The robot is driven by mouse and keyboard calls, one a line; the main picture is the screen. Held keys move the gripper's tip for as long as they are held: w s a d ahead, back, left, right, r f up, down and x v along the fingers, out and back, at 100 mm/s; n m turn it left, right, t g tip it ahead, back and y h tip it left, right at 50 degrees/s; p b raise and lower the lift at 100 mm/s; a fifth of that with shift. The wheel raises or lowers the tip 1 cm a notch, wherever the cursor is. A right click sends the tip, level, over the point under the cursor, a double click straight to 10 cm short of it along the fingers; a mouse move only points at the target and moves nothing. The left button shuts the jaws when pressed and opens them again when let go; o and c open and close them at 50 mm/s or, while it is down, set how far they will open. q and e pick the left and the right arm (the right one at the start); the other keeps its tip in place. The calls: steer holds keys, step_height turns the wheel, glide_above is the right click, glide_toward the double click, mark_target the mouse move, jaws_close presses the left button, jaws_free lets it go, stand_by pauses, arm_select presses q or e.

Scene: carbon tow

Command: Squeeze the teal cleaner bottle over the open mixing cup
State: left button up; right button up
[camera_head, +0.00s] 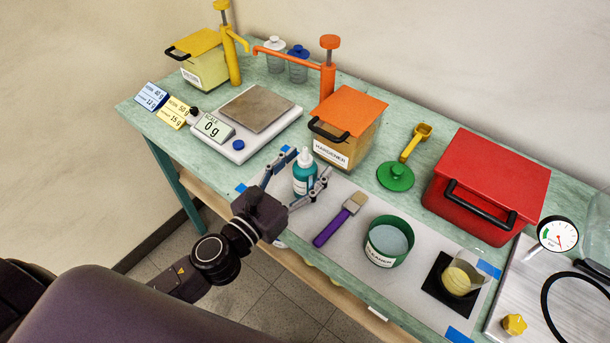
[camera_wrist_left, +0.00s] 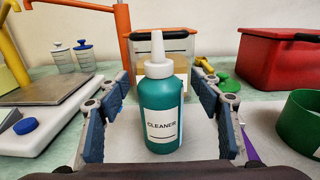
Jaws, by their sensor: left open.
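The teal cleaner bottle (camera_head: 304,182) with a white nozzle stands upright near the bench's front edge. In the left wrist view the bottle (camera_wrist_left: 163,118) shows its "CLEANER" label. My left gripper (camera_head: 308,164) is open, with one finger on each side of the bottle. In the left wrist view, gaps show between the bottle and both fingers. A clear cup (camera_head: 461,276) with yellowish contents, which looks like the mixing cup, stands open on a black pad at the front right. An open green pot (camera_head: 374,254) with pale contents and a partly readable label stands between them. My right gripper is out of view.
A purple-handled brush (camera_head: 334,226) lies between bottle and green pot. Behind are the hardener container (camera_head: 331,154), a green lid (camera_head: 394,177), a yellow scoop (camera_head: 411,148) and a red box (camera_head: 490,184). The scale (camera_head: 214,145) stands left; a gauge (camera_head: 557,234) stands right.

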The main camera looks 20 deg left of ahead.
mark_target(305, 148)
arm_select(q)
steer(key=c, duration=1.3)
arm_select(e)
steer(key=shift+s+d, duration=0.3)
arm_select(q)
steer(key=shift+c, duration=0.2)
step_height(305, 148, up, 10)
steer(key=p, duration=0.4)
step_height(305, 148, up, 10)
steer(key=p, duration=0.2)
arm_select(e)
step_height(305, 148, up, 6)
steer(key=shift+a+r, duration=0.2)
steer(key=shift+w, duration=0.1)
